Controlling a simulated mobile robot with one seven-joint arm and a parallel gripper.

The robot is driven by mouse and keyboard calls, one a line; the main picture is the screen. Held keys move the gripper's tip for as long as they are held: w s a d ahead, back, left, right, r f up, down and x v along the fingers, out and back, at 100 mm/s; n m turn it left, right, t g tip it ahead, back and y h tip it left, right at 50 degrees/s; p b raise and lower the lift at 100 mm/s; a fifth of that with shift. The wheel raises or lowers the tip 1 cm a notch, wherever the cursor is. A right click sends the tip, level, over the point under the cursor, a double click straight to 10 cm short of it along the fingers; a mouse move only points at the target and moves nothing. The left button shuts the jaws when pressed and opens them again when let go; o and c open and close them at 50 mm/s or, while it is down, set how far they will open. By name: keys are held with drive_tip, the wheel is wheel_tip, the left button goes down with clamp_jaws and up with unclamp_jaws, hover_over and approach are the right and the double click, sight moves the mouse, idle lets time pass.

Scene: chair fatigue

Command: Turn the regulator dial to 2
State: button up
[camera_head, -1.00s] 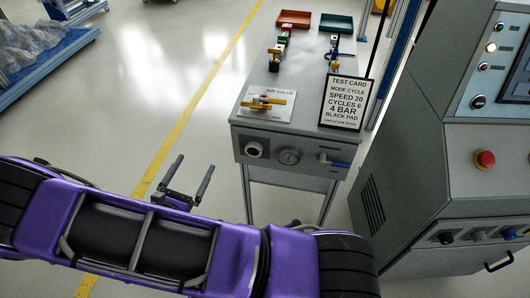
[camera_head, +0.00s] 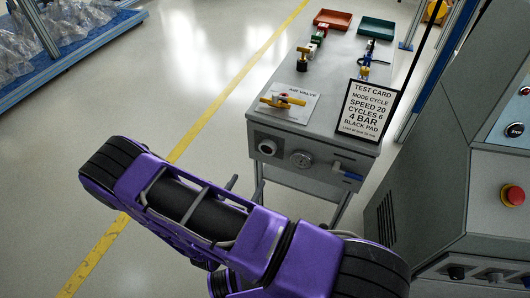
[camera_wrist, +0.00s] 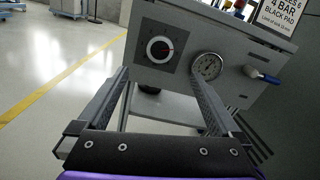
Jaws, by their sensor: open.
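The regulator dial (camera_head: 267,147) is a round dark knob with a pale ring, on the front face of the grey bench, at the left. In the wrist view the dial (camera_wrist: 159,49) shows a red mark on its right side; its numbers are too small to read. My gripper (camera_wrist: 161,76) is open and empty. Its two fingers reach towards the bench front, with the dial above and between the tips in the picture. They appear apart from it. In the head view my purple arm hides most of the gripper.
A round gauge (camera_head: 300,159) and a blue-handled lever (camera_head: 347,174) sit right of the dial. A yellow-handled air valve (camera_head: 283,101) and a test card (camera_head: 362,110) are on top. A grey console (camera_head: 450,185) stands at the right.

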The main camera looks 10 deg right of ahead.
sight(266, 149)
drive_tip(key=x, duration=1.3)
drive_tip(key=shift+w+d+b, duration=0.25)
drive_tip(key=shift+w+b, duration=0.05)
drive_tip(key=shift+c, duration=0.2)
drive_tip(key=c, duration=1.3)
